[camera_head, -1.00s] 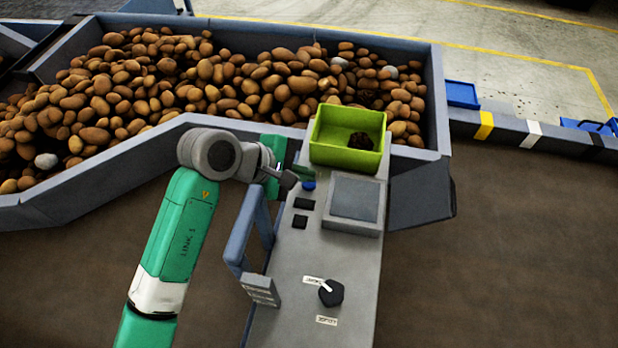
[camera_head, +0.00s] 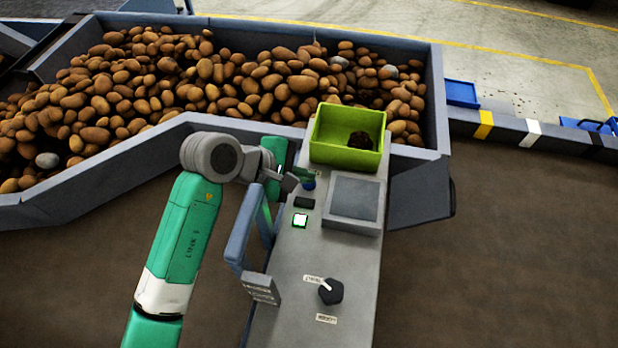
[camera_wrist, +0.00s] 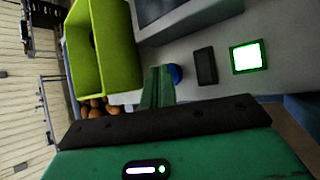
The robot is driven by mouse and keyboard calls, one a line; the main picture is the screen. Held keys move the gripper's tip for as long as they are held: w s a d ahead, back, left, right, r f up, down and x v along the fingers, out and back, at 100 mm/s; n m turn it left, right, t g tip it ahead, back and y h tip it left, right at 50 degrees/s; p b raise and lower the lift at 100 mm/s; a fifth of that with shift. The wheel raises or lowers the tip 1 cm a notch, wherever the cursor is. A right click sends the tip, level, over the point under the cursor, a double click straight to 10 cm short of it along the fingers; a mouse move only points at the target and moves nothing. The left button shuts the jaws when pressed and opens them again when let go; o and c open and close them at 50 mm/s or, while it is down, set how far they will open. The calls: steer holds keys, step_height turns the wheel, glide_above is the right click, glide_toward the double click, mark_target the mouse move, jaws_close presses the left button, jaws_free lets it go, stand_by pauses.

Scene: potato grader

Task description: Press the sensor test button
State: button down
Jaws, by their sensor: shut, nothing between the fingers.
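A blue round button (camera_head: 308,185) sits near the far end of the grey control panel (camera_head: 285,325). In the wrist view the blue button (camera_wrist: 176,73) shows just right of my fingers, partly hidden by them. My gripper (camera_wrist: 160,70) is shut and empty, its green fingers at the button; I cannot tell whether they touch it. In the head view my gripper (camera_head: 310,174) is small and partly hidden by my wrist. A square indicator (camera_head: 300,220) glows white-green and is also bright in the wrist view (camera_wrist: 247,57). A dark rectangle (camera_head: 303,202) lies between it and the button.
A lime green bin (camera_head: 345,153) with a dark lump in it stands at the panel's far end. A grey screen (camera_head: 353,198), a black knob (camera_head: 330,291) and a blue handrail (camera_head: 244,228) are close by. Potatoes fill the hopper (camera_head: 440,100) behind.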

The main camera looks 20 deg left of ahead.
steer(key=shift+r+p, duration=0.85)
steer(key=shift+p, duration=0.5)
steer(key=shift+r, duration=0.1)
step_height(320, 180, up, 5)
steer(key=p, duration=0.6)
